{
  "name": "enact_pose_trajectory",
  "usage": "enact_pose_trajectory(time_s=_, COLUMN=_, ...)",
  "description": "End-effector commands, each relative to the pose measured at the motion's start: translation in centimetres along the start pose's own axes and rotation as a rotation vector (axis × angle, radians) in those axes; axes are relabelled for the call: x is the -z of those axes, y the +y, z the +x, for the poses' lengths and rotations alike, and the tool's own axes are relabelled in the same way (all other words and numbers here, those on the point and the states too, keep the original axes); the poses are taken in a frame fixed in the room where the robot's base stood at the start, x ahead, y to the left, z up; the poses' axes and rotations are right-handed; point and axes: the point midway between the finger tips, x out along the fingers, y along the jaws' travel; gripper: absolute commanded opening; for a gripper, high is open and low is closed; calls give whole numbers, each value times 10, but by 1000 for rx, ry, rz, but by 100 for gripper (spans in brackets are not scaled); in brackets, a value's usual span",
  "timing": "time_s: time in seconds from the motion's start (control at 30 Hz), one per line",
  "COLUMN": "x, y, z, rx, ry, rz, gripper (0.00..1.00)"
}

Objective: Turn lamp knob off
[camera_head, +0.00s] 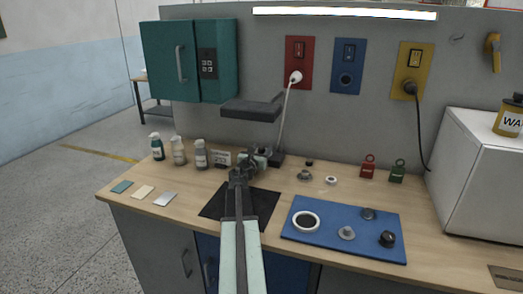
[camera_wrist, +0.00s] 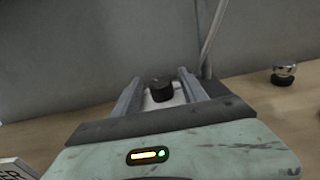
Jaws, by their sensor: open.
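The desk lamp has a dark flat head (camera_head: 252,110) above the workbench and a thin stem running down to a dark base (camera_head: 278,159). In the wrist view, a black knob (camera_wrist: 160,90) stands on a light surface between my two finger ends, and a grey stem (camera_wrist: 212,40) rises behind to the right. My gripper (camera_head: 251,157) is at the lamp's foot, below the lamp head. In the wrist view my gripper (camera_wrist: 158,84) is open, one finger on each side of the knob. I cannot tell whether the fingers touch it. The gripper hides the knob in the head view.
Several small bottles (camera_head: 179,151) and a small sign (camera_head: 221,158) stand left of my gripper. A blue mat (camera_head: 322,238) with round parts lies at the right front. Red, blue and yellow switch plates (camera_head: 346,66) are on the wall. A white box (camera_head: 480,165) stands at the right.

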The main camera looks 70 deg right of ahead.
Motion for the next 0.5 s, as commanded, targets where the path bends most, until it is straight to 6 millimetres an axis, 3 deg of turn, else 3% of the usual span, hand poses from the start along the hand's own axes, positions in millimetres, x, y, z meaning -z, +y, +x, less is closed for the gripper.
enact_pose_trajectory(time_s=0.27, x=0, y=0, z=5, rx=0, ry=0, rz=0, gripper=47)
enact_pose_trajectory(time_s=0.43, x=0, y=0, z=4, rx=0, ry=0, rz=0, gripper=0)
enact_pose_trajectory(time_s=0.5, x=0, y=0, z=4, rx=0, ry=0, rz=0, gripper=0)
